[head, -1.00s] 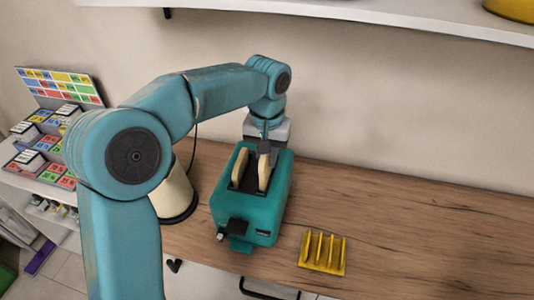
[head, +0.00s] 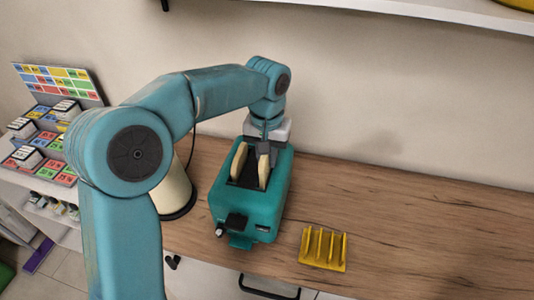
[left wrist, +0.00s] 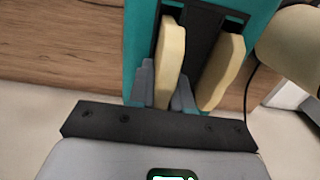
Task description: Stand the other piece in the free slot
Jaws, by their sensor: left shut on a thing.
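A teal toaster (head: 250,205) stands on the wooden counter with two pale bread slices upright in its slots. The left slice (head: 239,160) stands free of the gripper; it is on the right in the left wrist view (left wrist: 222,72). My left gripper (head: 264,150) points down over the toaster, shut on the right slice (head: 264,174). In the left wrist view its two fingers (left wrist: 166,90) press either side of that slice (left wrist: 171,55). The slice's lower part is hidden in the slot. A yellow rack (head: 323,262) with upright dividers stands empty at the toaster's right. My right gripper is out of view.
A cream round object (head: 174,190) stands close at the toaster's left, partly behind my arm. A shelf (head: 430,12) runs along the wall above. A display of coloured cards (head: 50,120) is at the far left. The counter (head: 430,225) right of the rack is clear.

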